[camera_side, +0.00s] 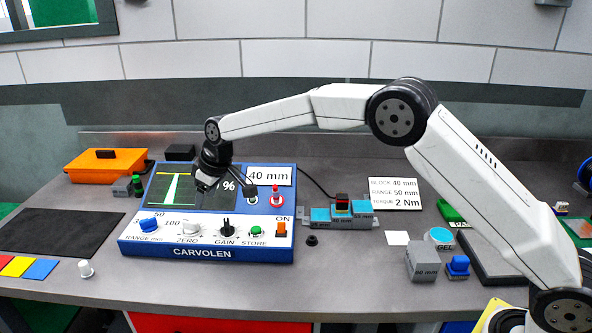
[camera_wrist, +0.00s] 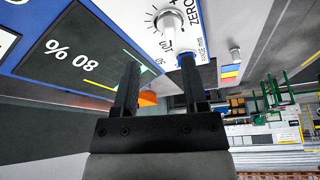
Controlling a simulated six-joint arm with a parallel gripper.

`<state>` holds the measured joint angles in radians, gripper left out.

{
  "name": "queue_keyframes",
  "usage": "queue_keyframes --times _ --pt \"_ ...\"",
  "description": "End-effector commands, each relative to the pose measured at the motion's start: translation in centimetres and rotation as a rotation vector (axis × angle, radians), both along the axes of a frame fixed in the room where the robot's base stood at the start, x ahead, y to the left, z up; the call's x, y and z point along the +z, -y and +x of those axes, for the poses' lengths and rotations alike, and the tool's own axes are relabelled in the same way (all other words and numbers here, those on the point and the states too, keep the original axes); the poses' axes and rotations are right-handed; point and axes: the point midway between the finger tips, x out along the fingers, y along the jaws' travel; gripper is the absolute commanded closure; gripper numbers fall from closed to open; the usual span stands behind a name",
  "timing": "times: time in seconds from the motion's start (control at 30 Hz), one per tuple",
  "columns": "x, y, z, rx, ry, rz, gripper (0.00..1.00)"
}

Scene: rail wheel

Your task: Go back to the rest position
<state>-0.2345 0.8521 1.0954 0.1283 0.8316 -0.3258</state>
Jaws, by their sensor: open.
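My gripper (camera_side: 207,182) is in front of the screen of the blue CARVOLEN instrument (camera_side: 140,243), at the end of my outstretched arm. In the wrist view my gripper (camera_wrist: 158,72) has its two black fingers apart, with nothing held between them. The blue range knob (camera_wrist: 187,61) appears close to the right finger in that view; the gap between them is hard to judge. The range knob also shows at the front left of the panel in the side view (camera_side: 149,225), below and left of my gripper. The white zero knob (camera_wrist: 168,20) is beyond the fingers.
A grey and blue block with a probe (camera_side: 342,214) sits right of the instrument. A grey block (camera_side: 422,262), a blue-knobbed block (camera_side: 458,266) and a gel tin (camera_side: 438,237) stand under my arm. An orange case (camera_side: 105,163) is back left. A dark mat (camera_side: 60,232) lies left.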

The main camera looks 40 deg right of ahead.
Motion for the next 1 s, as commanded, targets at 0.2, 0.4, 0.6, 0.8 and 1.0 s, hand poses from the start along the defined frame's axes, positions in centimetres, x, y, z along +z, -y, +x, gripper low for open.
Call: queue_keyframes --times 0.2,0.4,0.6,0.8,1.0 --pt "0.1 3.2 -3.1 -0.075 -0.022 -0.008 0.44" --pt "-0.1 6.1 -6.7 -0.146 -0.041 -0.016 0.44" --pt "-0.4 8.7 -10.8 -0.214 -0.06 -0.022 0.44" --pt "-1.1 11.2 -15.6 -0.281 -0.079 -0.028 0.44" --pt "-1.9 13.3 -20.8 -0.345 -0.099 -0.033 0.44"
